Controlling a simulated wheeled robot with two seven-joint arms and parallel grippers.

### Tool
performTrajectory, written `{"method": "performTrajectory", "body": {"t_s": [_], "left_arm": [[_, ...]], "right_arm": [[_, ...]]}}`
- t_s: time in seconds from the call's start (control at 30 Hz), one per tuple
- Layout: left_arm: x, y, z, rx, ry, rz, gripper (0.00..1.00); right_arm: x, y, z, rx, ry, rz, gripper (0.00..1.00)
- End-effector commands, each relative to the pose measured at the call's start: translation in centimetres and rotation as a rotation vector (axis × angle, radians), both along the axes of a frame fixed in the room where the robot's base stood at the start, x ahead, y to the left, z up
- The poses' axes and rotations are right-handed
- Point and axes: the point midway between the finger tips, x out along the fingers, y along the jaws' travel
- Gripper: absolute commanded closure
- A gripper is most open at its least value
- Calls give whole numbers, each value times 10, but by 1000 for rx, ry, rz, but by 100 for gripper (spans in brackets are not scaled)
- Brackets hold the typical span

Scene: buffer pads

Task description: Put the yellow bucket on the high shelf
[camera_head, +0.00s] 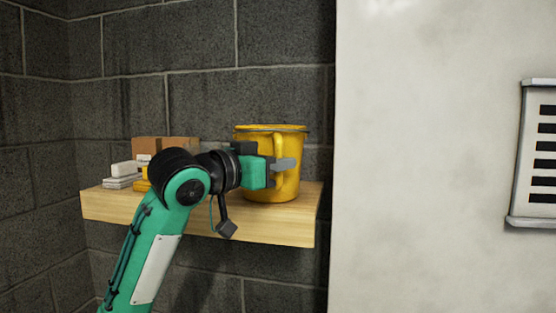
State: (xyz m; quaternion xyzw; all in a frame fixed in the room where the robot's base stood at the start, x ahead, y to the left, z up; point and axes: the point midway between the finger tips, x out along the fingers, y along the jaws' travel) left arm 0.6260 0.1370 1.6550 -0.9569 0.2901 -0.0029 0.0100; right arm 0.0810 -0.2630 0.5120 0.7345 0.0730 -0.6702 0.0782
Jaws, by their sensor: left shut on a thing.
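The yellow bucket (290,185) is upright at the right end of the wooden shelf (180,215), its base at the height of the shelf top. I cannot tell whether its full weight rests there. Its handle faces the camera. My left gripper (284,164) is shut on the bucket at its handle, and my green left arm comes up from below in front of the shelf. The arm hides part of the shelf and the bucket's left side. My right gripper is not in view.
A brown cardboard box (165,145) and a stack of white items (123,178) stand on the shelf's left part. A yellow object (142,186) shows partly behind my arm. Dark block wall is behind. A pale wall or panel (430,150) with a vent stands right of the shelf.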

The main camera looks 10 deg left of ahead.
Motion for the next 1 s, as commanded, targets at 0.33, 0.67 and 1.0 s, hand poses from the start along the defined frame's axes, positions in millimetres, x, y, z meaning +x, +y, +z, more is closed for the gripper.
{"method": "performTrajectory", "body": {"t_s": [0.33,0.67,1.0], "left_arm": [[0,0,-3,0,-2,1,100],[0,0,-3,-1,-1,0,64],[-24,16,-4,1,-6,2,64]], "right_arm": [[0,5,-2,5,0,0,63],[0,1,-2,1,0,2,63],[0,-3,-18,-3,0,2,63]]}}
